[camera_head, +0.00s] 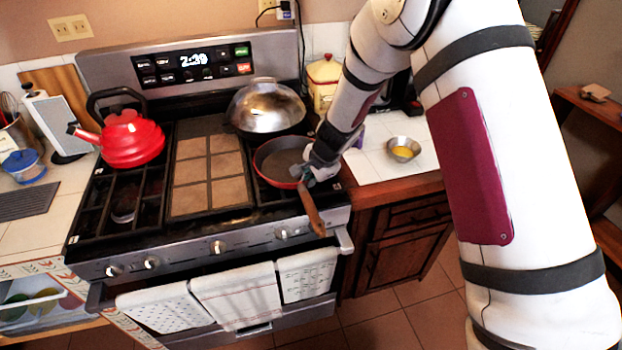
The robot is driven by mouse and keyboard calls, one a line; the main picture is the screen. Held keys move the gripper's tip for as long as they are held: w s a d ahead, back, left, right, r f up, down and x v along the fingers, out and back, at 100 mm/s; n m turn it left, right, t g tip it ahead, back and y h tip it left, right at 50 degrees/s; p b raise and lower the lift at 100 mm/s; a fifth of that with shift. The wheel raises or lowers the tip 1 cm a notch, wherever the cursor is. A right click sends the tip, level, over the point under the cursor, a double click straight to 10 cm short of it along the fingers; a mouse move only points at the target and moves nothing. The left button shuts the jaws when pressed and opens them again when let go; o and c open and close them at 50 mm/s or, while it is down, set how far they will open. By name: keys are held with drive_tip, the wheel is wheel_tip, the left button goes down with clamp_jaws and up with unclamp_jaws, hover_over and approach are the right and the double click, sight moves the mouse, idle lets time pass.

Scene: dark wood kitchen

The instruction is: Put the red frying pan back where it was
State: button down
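The red frying pan (277,157) has a dark inside and a brown wooden handle (312,212) that points toward the stove's front edge. It is at the front right burner of the stove, and I cannot tell whether it rests fully on the grate. My gripper (305,177) is at the pan's right side, by the root of the handle. The gripper's fingers are small and partly hidden against the pan, so I cannot tell whether they are closed on it.
A red kettle (131,139) stands at the back left of the stove. A metal domed wok (266,106) sits behind the pan. A griddle (210,172) fills the middle. A small bowl (403,149) is on the right counter. Towels (236,295) hang from the oven handle.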

drive_tip(key=shift+f, duration=0.15)
drive_tip(key=shift+f, duration=0.2)
drive_tip(key=c, duration=1.8)
unclamp_jaws()
drive_tip(key=shift+r, duration=0.25)
drive_tip(key=v, duration=1.2)
drive_tip(key=shift+r, duration=0.15)
drive_tip(key=shift+r, duration=0.1)
